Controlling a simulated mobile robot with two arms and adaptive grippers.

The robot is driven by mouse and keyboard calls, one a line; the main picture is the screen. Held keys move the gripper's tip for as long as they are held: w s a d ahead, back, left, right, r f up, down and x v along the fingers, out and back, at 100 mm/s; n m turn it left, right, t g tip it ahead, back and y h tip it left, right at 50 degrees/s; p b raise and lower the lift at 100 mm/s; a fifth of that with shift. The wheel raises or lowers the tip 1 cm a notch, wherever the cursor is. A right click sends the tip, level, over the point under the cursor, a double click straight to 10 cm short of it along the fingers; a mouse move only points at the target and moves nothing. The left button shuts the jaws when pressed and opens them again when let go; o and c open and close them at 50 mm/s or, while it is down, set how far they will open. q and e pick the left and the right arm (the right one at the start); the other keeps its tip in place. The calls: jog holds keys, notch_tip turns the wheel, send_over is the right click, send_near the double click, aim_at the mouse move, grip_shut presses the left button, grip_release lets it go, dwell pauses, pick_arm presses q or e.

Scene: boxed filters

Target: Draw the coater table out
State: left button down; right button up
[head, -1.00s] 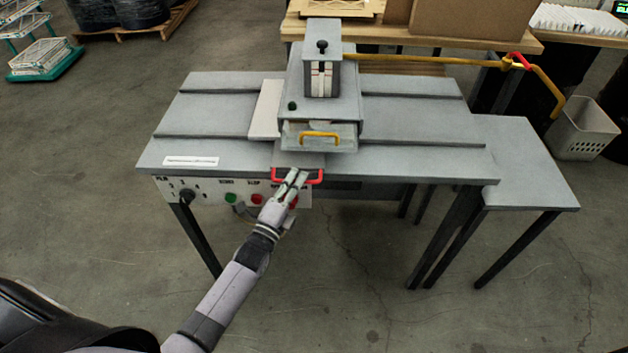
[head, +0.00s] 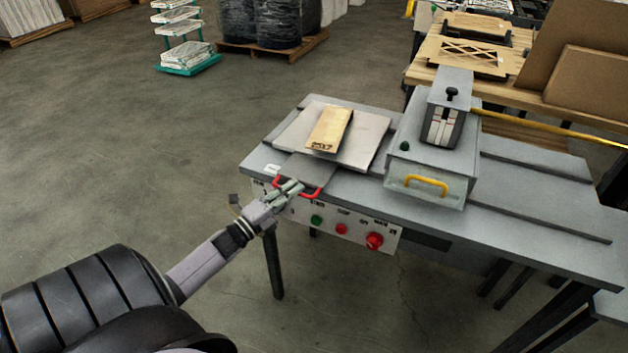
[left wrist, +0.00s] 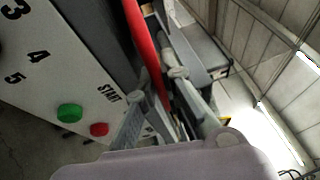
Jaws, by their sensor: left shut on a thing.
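The coater table is a light grey plate (head: 365,140) at the left end of the grey machine bench. It lies to the left of the coater head (head: 412,166), clear of it. A tan box (head: 329,130) with dark printing lies flat on the plate. A red handle (head: 315,194) is at the plate's front edge. My left gripper (head: 291,189) is shut on this handle. In the left wrist view the red handle (left wrist: 142,40) runs between the gripper's fingers (left wrist: 160,95). My right gripper is not in view.
The front panel (head: 352,228) below the handle has green and red buttons. A yellow handle (head: 427,184) sticks out from the coater head's front. Wooden boards stand on a bench (head: 540,103) behind. The floor left of the machine is clear.

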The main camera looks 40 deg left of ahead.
pick_arm(q)
jog(key=shift+s+a, duration=0.2)
jog(key=shift+a, duration=0.4)
jog(key=shift+s+a, duration=0.15)
jog(key=shift+a, duration=0.45)
jog(key=c, duration=1.7)
grip_release()
jog(key=shift+s+a, duration=0.1)
jog(key=shift+a, duration=0.1)
jog(key=shift+d, duration=0.15)
jog(key=v, duration=1.2)
jog(key=shift+f, duration=0.15)
